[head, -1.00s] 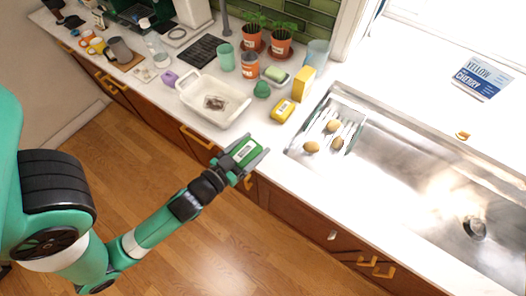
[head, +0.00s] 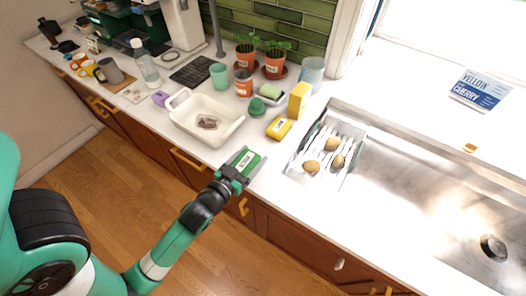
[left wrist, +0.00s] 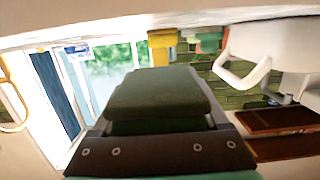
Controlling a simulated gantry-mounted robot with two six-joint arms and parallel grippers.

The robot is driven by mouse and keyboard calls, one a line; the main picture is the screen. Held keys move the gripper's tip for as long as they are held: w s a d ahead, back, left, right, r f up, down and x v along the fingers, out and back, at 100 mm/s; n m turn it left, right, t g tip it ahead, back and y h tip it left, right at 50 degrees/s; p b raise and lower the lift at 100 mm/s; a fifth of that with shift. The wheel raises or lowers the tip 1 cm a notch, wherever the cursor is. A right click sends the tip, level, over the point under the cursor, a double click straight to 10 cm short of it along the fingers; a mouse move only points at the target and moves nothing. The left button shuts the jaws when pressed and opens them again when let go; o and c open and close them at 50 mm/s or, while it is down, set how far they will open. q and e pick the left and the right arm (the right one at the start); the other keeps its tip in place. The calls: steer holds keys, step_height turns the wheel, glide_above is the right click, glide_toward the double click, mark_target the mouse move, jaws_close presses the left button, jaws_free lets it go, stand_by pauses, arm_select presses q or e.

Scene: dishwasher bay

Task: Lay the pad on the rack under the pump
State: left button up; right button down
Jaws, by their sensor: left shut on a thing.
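A green pad with a white label (head: 247,161) is clamped in my left gripper (head: 244,163), near the counter's front edge, below the yellow sponge pack in the picture. In the left wrist view the pad (left wrist: 160,95) shows as a dark green block between the fingers. A black slatted rack (head: 192,70) lies flat on the counter at the back, with nothing seen on it. A grey upright post (head: 216,30) stands behind its right side; I cannot tell whether this is the pump. My right gripper is out of view.
A white basin (head: 180,125) with a brown item inside stands between the gripper and the rack. A green cup (head: 219,75), a bottle (head: 146,65) and a purple item (head: 159,98) are near it. The sink (head: 400,180), holding a tray of potato-like items, is at right.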

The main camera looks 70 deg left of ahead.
mark_target(264, 153)
arm_select(q)
steer(key=w+a+f, duration=0.2)
steer(key=w, duration=0.1)
steer(key=shift+w+a+b, duration=0.1)
steer(key=shift+b, duration=0.25)
steer(key=shift+w+a+f+b, duration=0.2)
steer(key=shift+w+a+f, duration=0.3)
steer(key=shift+w, duration=0.15)
steer(key=shift+w+a+f+b, duration=0.2)
steer(key=shift+w+a+f, duration=0.15)
steer(key=shift+w+f, duration=0.25)
steer(key=shift+f, duration=0.2)
steer(key=o, duration=1.2)
steer(key=shift+r, duration=0.1)
steer(key=shift+o, duration=0.2)
steer(key=shift+b, duration=0.35)
steer(key=p+v, duration=0.1)
steer(key=v, duration=0.3)
steer(key=shift+s, duration=0.25)
steer(key=v, duration=0.7)
steer(key=shift+s+f, duration=0.2)
steer(key=shift+f, duration=0.05)
